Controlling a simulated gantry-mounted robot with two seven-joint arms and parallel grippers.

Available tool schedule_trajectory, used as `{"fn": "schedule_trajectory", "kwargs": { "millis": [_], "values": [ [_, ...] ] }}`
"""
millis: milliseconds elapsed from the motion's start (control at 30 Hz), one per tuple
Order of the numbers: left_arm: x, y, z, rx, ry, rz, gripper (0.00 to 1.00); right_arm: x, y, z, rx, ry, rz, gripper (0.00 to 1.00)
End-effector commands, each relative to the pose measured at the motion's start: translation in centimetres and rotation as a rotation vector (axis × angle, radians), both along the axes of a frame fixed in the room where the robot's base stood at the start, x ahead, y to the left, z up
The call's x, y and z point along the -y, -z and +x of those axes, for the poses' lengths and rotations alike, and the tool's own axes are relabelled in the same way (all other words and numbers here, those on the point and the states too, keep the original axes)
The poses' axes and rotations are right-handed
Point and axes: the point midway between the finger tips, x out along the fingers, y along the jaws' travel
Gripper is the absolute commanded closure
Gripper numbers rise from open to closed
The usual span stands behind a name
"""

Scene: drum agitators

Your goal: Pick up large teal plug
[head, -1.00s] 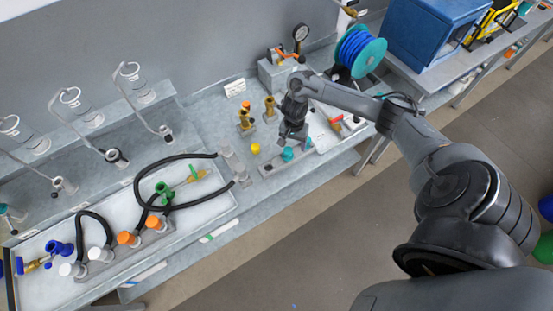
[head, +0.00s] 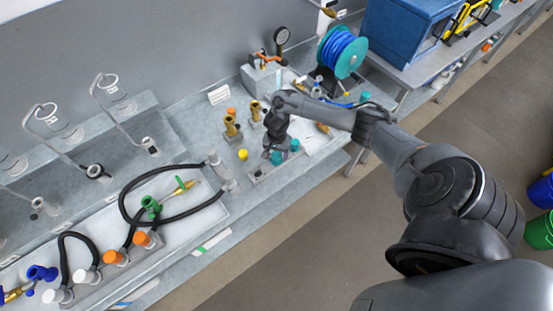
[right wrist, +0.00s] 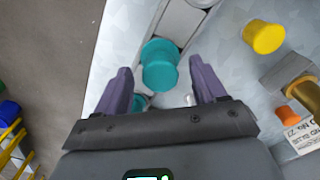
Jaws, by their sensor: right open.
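A teal plug (head: 277,158), the larger-looking of two, stands on a grey rail on the bench. In the right wrist view this teal plug (right wrist: 160,62) lies between my spread fingers, with no clear contact on either side. A second teal plug (head: 294,145) stands farther along the rail; in the wrist view (right wrist: 139,102) it is partly hidden by the left finger and gripper body. My right gripper (head: 270,151) is open, pointing down over the plug; its fingers (right wrist: 160,82) frame it in the wrist view. My left gripper is not in view.
A yellow plug (head: 243,154) stands close to the left of the rail. Brass fittings (head: 231,126) stand behind it. A black hose (head: 122,200) loops on the left tray.

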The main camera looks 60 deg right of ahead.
Motion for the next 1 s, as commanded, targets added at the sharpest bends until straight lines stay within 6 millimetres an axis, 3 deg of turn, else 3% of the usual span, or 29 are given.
{"fn": "schedule_trajectory", "kwargs": {
  "millis": [133,433,800,1000],
  "values": [
    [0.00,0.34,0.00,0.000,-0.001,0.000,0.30,0.01,1.36,0.03,0.001,0.000,-0.001,0.30],
    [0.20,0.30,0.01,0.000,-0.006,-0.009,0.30,0.04,1.57,0.03,0.001,-0.001,-0.002,0.31],
    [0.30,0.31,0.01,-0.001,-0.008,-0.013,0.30,0.05,1.57,0.01,0.001,-0.001,-0.002,0.88],
    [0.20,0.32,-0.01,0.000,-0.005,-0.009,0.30,0.06,1.55,0.02,0.001,-0.001,-0.002,0.91]
  ]
}}
